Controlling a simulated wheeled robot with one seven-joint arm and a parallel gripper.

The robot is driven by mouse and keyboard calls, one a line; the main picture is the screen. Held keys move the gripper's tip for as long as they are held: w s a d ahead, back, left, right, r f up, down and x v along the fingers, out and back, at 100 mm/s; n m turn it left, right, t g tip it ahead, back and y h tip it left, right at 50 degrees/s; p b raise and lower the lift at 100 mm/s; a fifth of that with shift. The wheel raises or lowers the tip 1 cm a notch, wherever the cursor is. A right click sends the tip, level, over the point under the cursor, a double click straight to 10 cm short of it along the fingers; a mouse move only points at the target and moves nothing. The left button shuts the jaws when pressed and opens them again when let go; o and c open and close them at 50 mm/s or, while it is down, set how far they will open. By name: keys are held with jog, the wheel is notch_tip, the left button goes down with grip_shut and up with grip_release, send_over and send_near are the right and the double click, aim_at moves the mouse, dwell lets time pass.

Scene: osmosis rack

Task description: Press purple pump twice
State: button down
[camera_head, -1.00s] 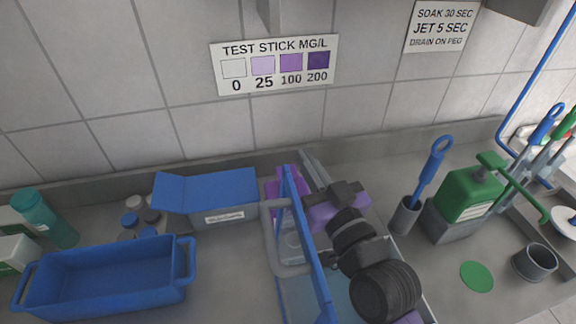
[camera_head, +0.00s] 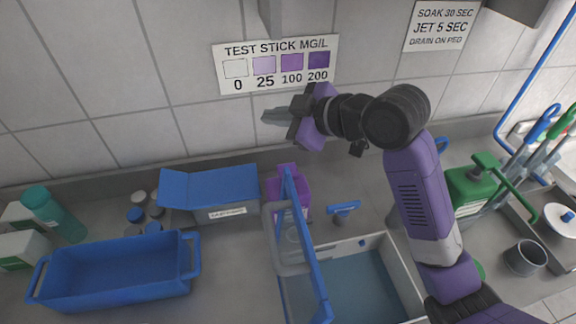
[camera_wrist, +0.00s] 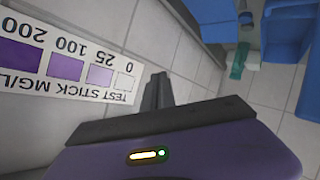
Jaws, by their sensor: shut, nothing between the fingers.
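The purple pump bottle (camera_head: 270,190) stands on the counter near the back wall in the head view. A slanted blue bar (camera_head: 305,240) in front of it hides part of it. I cannot make out the pump in the wrist view. My gripper (camera_head: 268,117) is raised well above the bottle, close to the wall and just below the test stick chart (camera_head: 275,63). Its fingers point left, are shut and hold nothing. The shut fingers (camera_wrist: 157,92) also show in the wrist view beside the chart (camera_wrist: 70,60).
A blue tub (camera_head: 110,272) and an open blue-lidded box (camera_head: 215,190) stand to the left. A pale-walled basin (camera_head: 400,275) lies front centre with a small blue-handled tool (camera_head: 343,208) at its back. A green pump bottle (camera_head: 465,190) stands at the right.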

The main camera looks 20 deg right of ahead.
jog(key=s+d+f+n+g, duration=0.1)
jog(key=s+d+f+n+g+h, duration=0.1)
jog(key=n+g, duration=0.1)
jog(key=shift+s+d+h, duration=0.2)
jog(key=shift+d+h, duration=0.1)
jog(key=shift+d, duration=0.1)
jog(key=shift+f, duration=0.15)
jog(key=b, duration=0.3)
send_near(279, 165)
jog(key=w, duration=0.1)
jog(key=w+a, duration=0.1)
jog(key=w+f, duration=0.1)
jog(key=shift+w+a, duration=0.15)
jog(key=shift+a, duration=0.2)
jog(key=shift+f+b, duration=0.4)
jog(key=shift+f, duration=0.3)
jog(key=shift+f, duration=0.1)
dwell(0.9)
jog(key=shift+f+b, duration=0.3)
jog(key=shift+b, duration=0.15)
